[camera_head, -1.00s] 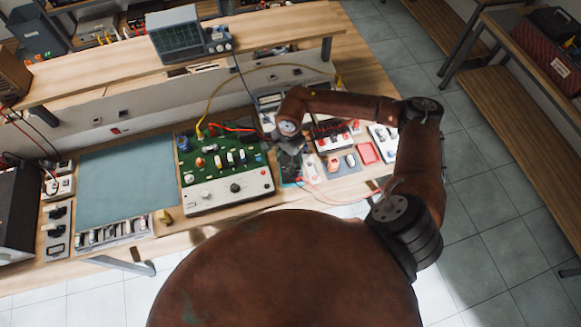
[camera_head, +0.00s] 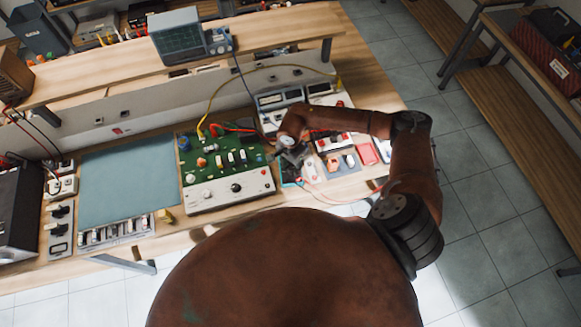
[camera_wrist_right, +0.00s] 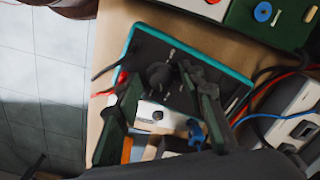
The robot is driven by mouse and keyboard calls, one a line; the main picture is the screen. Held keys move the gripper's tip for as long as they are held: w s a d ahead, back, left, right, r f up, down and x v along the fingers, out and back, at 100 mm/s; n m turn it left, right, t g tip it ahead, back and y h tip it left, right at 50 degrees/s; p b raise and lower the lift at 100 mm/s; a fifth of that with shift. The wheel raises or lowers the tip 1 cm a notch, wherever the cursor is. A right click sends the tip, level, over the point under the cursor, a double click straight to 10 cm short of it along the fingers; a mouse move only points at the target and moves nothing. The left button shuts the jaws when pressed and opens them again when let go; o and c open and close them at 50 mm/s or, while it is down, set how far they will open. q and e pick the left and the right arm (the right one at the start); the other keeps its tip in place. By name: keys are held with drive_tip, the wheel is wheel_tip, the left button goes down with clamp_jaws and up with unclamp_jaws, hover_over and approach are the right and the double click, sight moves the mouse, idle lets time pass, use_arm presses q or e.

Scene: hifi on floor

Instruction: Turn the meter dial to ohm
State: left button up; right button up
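The meter is a dark panel with a teal rim (camera_wrist_right: 215,62), lying on the bench in the right wrist view. Its round black dial (camera_wrist_right: 158,75) shows with small markings beside it. My right gripper (camera_wrist_right: 163,84) has its two fingers apart, with the dial between their tips in this view. I cannot tell whether either finger touches the dial. In the head view my right gripper (camera_head: 292,160) hangs over the meter (camera_head: 288,183) and hides most of it. My left gripper is not in view.
A green circuit board unit (camera_head: 215,165) stands left of the meter, with yellow and red cables. Switch modules and a red box (camera_head: 367,154) lie to the right. A blue-grey mat (camera_head: 128,180) is clear. An oscilloscope (camera_head: 178,37) stands on the shelf.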

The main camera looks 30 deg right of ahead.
clamp_jaws()
drive_tip(key=shift+m, duration=0.3)
drive_tip(key=shift+f+m+b, duration=0.1)
drive_tip(key=shift+m+b, duration=0.65)
drive_tip(key=shift+m, duration=0.15)
drive_tip(key=shift+w+m+b, duration=0.1)
drive_tip(key=shift+m+b, duration=0.6)
drive_tip(key=shift+m, duration=1)
unclamp_jaws()
